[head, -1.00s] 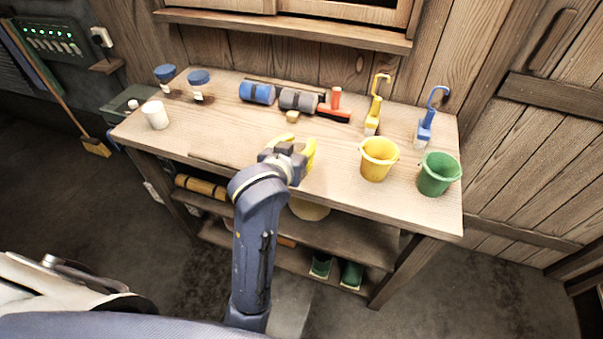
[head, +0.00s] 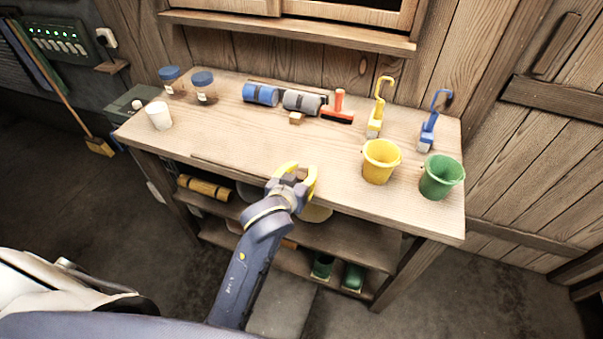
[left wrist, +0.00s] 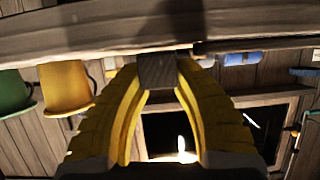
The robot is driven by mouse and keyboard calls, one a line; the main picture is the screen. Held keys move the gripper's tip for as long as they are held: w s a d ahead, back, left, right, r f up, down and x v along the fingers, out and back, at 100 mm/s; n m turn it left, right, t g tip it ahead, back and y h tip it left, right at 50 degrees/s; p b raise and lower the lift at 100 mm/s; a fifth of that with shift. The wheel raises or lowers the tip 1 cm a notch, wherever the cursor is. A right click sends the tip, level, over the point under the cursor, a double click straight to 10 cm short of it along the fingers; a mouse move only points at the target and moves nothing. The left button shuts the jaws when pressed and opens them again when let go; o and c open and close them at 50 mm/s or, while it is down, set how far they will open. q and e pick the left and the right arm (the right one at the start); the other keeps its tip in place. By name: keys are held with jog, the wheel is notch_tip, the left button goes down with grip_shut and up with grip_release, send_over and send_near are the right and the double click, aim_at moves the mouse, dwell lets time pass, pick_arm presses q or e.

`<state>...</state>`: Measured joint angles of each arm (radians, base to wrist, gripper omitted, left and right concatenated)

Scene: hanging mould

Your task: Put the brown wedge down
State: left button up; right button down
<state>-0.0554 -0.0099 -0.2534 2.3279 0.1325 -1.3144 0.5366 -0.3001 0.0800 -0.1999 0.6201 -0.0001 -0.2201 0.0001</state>
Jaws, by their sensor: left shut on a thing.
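My left gripper (head: 302,170) has yellow fingers and is at the front edge of the workbench (head: 235,142), near its middle. It is shut on the brown wedge (head: 299,174), which shows as a small brown piece between the fingers. In the left wrist view the wedge (left wrist: 157,71) is a dark brown block between the tips of the two yellow fingers (left wrist: 160,85). The fingers hide part of it. I cannot tell whether the wedge touches the bench. My right gripper is not in view.
A yellow bucket (head: 380,164) and a green bucket (head: 440,180) stand to the right. At the back are a blue roll (head: 260,94), a grey roll (head: 302,102) and a tan block (head: 296,118). A white cup (head: 158,116) stands left. The bench's middle is clear.

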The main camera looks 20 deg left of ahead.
pick_arm(q)
jog(key=shift+f, duration=0.4)
jog(key=o, duration=1)
